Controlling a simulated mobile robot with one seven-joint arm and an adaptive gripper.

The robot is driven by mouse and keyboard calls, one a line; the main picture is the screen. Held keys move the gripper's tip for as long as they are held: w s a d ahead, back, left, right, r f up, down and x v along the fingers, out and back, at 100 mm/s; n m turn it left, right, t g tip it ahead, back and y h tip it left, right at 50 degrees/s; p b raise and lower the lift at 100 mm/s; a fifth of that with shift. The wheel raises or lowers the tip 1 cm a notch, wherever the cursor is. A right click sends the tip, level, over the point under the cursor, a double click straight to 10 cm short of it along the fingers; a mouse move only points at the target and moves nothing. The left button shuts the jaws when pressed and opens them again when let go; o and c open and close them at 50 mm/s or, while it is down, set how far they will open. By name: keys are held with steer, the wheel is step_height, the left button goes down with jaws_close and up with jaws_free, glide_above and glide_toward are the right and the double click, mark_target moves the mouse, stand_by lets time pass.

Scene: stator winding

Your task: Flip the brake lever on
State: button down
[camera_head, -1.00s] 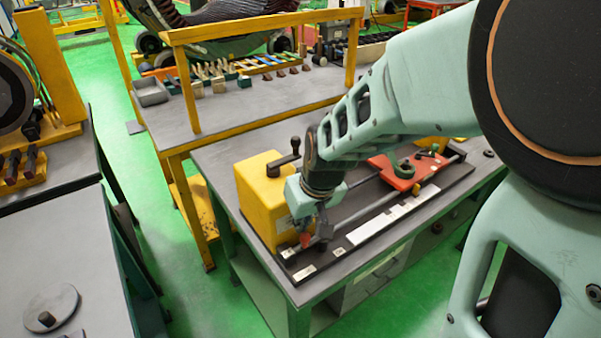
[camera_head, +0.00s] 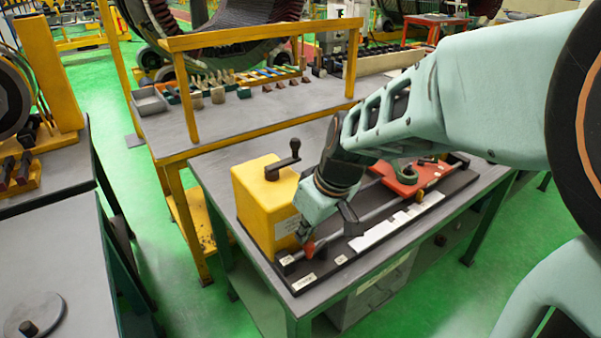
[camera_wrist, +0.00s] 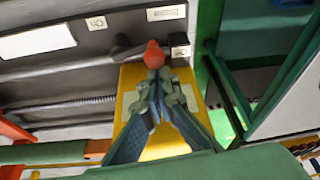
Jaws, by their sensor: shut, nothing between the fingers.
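The brake lever's orange-red knob (camera_head: 309,247) is beside the lower front of the yellow box (camera_head: 262,195) on the dark baseplate. In the wrist view the knob (camera_wrist: 154,55) stands just beyond my fingertips, in front of the yellow box (camera_wrist: 165,145). My gripper (camera_head: 304,233) is pointed down over the knob, very close to it. In the wrist view my gripper (camera_wrist: 155,78) is shut with its fingertips together at the knob's near side. I cannot tell whether they touch. The lever's shaft is mostly hidden.
A black crank (camera_head: 283,165) stands on top of the yellow box. A red carriage with a green ring (camera_head: 407,175) sits farther right. Pale label plates (camera_head: 370,236) lie along the baseplate. A yellow-framed table (camera_head: 230,125) stands behind.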

steer(key=n+b, duration=0.1)
steer(key=s+d+n+b, duration=0.1)
steer(key=b, duration=0.1)
steer(key=shift+f+n+g+y, duration=0.3)
steer(key=shift+n+g+y, duration=0.1)
steer(key=n+b, duration=0.1)
steer(key=d+n, duration=0.1)
steer(key=shift+s+n+g+b, duration=0.35)
steer(key=shift+n+g+b, duration=0.05)
steer(key=n, duration=0.1)
steer(key=d+n+g+b, duration=0.1)
steer(key=d+n, duration=0.1)
steer(key=n, duration=0.1)
steer(key=shift+s+r+y+b, duration=0.25)
steer(key=shift+s+y+b, duration=0.05)
steer(key=shift+s+b, duration=0.1)
steer(key=shift+w+d, duration=0.1)
steer(key=shift+r, duration=0.1)
